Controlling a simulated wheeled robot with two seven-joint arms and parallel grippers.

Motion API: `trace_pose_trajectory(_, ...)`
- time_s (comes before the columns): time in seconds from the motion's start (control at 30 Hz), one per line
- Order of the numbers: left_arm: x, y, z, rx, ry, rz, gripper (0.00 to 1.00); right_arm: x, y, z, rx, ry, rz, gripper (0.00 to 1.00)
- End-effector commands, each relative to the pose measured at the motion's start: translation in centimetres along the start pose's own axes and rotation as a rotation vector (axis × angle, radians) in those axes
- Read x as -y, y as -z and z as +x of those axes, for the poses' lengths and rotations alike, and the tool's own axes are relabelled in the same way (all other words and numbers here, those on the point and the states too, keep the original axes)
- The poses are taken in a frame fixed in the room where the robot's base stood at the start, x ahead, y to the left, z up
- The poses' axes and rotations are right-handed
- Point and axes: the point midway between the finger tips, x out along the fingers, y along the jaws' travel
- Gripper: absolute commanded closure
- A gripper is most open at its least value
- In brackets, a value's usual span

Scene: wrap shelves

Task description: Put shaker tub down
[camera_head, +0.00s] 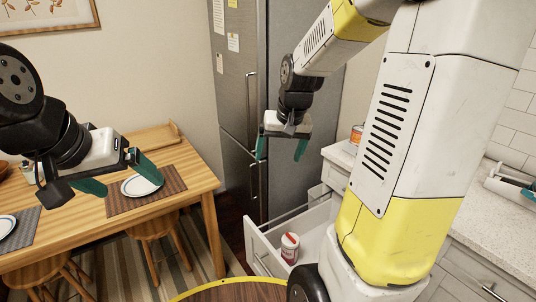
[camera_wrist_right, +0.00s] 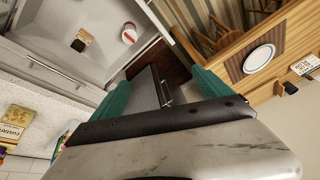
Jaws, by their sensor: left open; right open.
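The shaker tub (camera_head: 290,247), white with red on its lid and side, stands upright in the open drawer (camera_head: 259,236). In the right wrist view the tub (camera_wrist_right: 129,37) sits near the drawer's corner. My right gripper (camera_head: 281,150) is open and empty, above the tub and apart from it, in front of the fridge. Its two teal fingers (camera_wrist_right: 160,95) show spread in the right wrist view, with nothing between them. My left gripper (camera_head: 119,177) is open and empty over the wooden table, near a plate.
The wooden table (camera_head: 196,178) carries plates (camera_head: 142,186), placemats and a wooden tray (camera_head: 151,139). The tall grey fridge (camera_head: 230,85) stands behind my right gripper. A can (camera_head: 357,134) stands on the counter (camera_head: 490,215). A small dark item (camera_wrist_right: 80,42) lies in the drawer.

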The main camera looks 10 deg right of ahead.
Motion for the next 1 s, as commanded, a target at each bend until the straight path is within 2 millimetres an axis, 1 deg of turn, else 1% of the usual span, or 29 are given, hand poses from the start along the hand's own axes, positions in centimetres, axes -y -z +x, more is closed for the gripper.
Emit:
trace_pose_trajectory(0.03,0.0,0.0,0.0,0.0,0.0,0.0,0.11,0.7,-1.1,-2.4,-0.03,0.015,-0.019,0.11)
trace_pose_trajectory(0.1,0.0,0.0,0.0,0.0,0.0,0.0,0.11,1.5,-3.0,-5.1,-0.06,0.033,-0.045,0.11)
trace_pose_trajectory(0.17,0.0,0.0,0.0,0.0,0.0,0.0,0.11,2.1,-4.7,-7.1,-0.086,0.049,-0.069,0.11)
trace_pose_trajectory(0.2,0.0,0.0,0.0,0.0,0.0,0.0,0.11,2.4,-5.9,-8.3,-0.101,0.06,-0.083,0.11)
trace_pose_trajectory(0.3,0.0,0.0,0.0,0.0,0.0,0.0,0.11,3.1,-8.8,-10.7,-0.139,0.083,-0.121,0.11)
trace_pose_trajectory(0.4,0.0,0.0,0.0,0.0,0.0,0.0,0.11,3.5,-11.3,-12.2,-0.168,0.103,-0.152,0.11)
trace_pose_trajectory(0.5,0.0,0.0,0.0,0.0,0.0,0.0,0.11,3.7,-12.9,-12.9,-0.188,0.115,-0.171,0.11)
trace_pose_trajectory(0.6,0.0,0.0,0.0,0.0,0.0,0.0,0.11,3.8,-13.8,-13.3,-0.196,0.121,-0.182,0.11)
trace_pose_trajectory(0.7,0.0,0.0,0.0,0.0,0.0,0.0,0.11,3.8,-14.1,-13.3,-0.199,0.123,-0.186,0.11)
trace_pose_trajectory(1.0,0.0,0.0,0.0,0.0,0.0,0.0,0.11,3.8,-14.0,-13.3,-0.198,0.123,-0.185,0.11)
